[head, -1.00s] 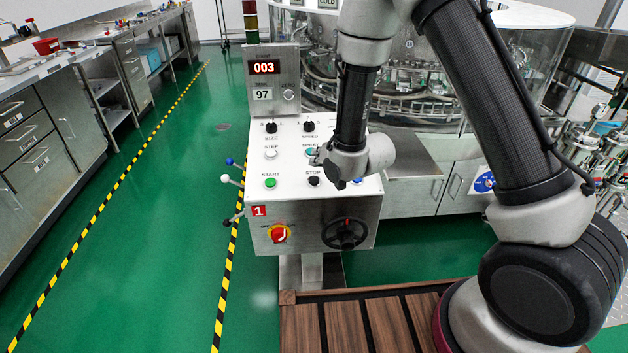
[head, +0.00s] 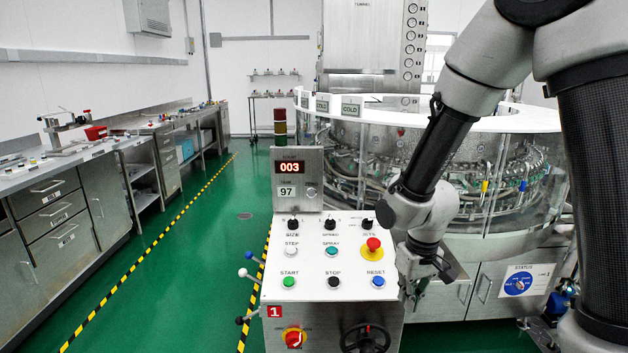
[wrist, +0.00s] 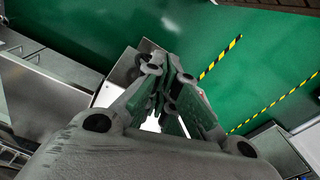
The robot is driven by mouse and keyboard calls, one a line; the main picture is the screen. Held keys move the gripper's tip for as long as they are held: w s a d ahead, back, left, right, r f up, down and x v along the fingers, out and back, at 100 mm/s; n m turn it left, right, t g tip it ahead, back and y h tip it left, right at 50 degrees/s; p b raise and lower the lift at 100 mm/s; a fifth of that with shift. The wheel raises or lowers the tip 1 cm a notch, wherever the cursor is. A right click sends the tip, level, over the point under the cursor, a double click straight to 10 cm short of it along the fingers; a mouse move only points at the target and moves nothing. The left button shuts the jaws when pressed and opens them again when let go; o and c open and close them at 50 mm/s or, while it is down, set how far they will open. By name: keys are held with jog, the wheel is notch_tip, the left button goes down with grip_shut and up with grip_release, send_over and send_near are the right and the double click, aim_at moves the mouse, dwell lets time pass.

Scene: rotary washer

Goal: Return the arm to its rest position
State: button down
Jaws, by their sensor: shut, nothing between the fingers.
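My gripper (head: 414,296) hangs at the right edge of the control panel in the head view, pointing down. It also shows in the wrist view (wrist: 172,78), with its fingers together and nothing between them. The control panel (head: 309,263) has a white top with START, STOP and RESET buttons, knobs and a red emergency button (head: 374,244). Its display (head: 289,168) reads 003, with 97 below it. My arm rises from the gripper to the upper right and covers part of the washer.
The round washer (head: 527,119) with a white rim stands behind the panel. Steel benches (head: 99,197) line the left side. Open green floor (head: 190,262) with a yellow-black stripe lies between them. Three levers with round knobs (head: 242,272) stick out from the panel's left side.

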jog(key=s+d+r+m+t, duration=0.1)
jog(key=s+d+r+t, duration=0.1)
jog(key=s+d+r, duration=0.5)
jog(key=s+d+r+m+t, duration=0.1)
jog(key=s+d+r, duration=0.6)
jog(key=r, duration=0.9)
jog(key=shift+s+d+r+m+t, duration=0.2)
jog(key=shift+d+m+t, duration=0.2)
jog(key=shift+d+m, duration=0.2)
